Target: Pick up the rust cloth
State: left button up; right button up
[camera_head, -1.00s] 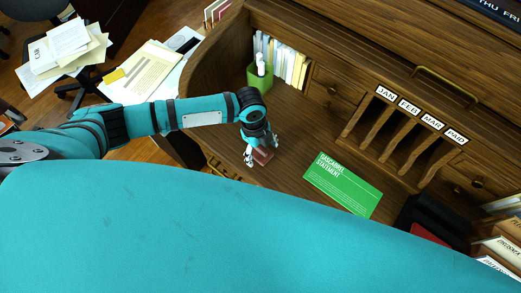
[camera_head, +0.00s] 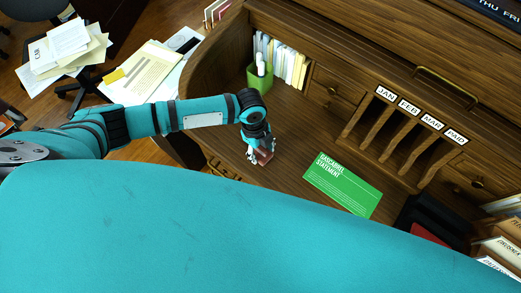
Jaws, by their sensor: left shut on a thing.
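The rust cloth (camera_head: 263,157) is a small reddish-brown piece on the wooden desk (camera_head: 300,135), below and left of the desk's middle. My left gripper (camera_head: 260,154) points down at it and is shut on it. The fingers cover part of the cloth. I cannot tell whether the cloth still touches the desk. My right gripper is not in view.
A green card (camera_head: 342,185) lies on the desk right of the gripper. A green holder (camera_head: 260,78) stands at the back, beside upright books (camera_head: 285,62). Labelled wooden slots (camera_head: 405,135) stand to the right. My teal body fills the foreground.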

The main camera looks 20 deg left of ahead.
aim_at(261, 148)
pick_arm(q)
jog(key=shift+r, duration=0.55)
notch_tip(261, 148, up, 2)
jog(key=shift+w+r+b, duration=0.1)
jog(key=shift+b, duration=0.3)
jog(key=s+d+r+b, duration=0.1)
jog(key=s+d, duration=0.1)
jog(key=s, duration=0.5)
jog(key=s+d+b, duration=0.1)
jog(key=s+d, duration=0.1)
jog(key=s, duration=0.6)
jog(key=shift+s+d+r, duration=0.25)
jog(key=shift+d+r, duration=0.1)
